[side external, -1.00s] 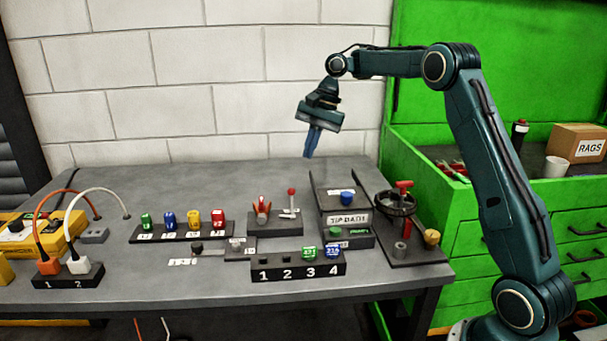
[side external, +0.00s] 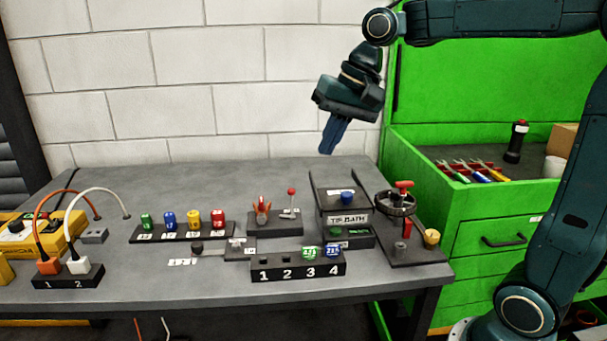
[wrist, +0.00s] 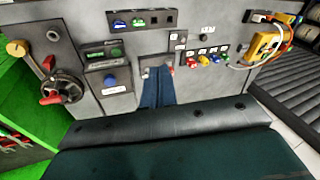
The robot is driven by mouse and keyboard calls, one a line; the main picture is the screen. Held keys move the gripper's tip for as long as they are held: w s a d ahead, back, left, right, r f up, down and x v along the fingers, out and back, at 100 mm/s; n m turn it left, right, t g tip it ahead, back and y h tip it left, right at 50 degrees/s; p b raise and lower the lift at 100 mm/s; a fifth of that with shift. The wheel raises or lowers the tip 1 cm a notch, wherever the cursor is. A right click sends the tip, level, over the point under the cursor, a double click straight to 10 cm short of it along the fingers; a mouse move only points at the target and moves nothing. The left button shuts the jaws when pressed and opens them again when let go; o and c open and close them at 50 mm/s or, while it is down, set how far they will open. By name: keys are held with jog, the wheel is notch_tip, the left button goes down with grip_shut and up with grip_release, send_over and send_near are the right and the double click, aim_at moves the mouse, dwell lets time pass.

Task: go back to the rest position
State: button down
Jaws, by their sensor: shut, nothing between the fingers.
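My gripper (side external: 327,150) hangs in the air above the back edge of the workbench (side external: 110,180), in front of the white wall. Its blue fingers point down and are shut with nothing between them. In the wrist view the shut fingers (wrist: 157,100) point toward the bench, apart from the devices on it.
A green tool cabinet (side external: 480,240) stands at right. Air above the bench is clear.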

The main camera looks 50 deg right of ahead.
jog(key=s+f+n+t+h, duration=0.1)
jog(key=s+f+n, duration=0.2)
jog(key=s, duration=0.6)
jog(key=s+f+n+h, duration=0.1)
jog(key=s+f+n, duration=0.2)
jog(key=s, duration=0.6)
jog(key=shift+s+a+f+t, duration=0.35)
jog(key=shift+a+t, duration=0.05)
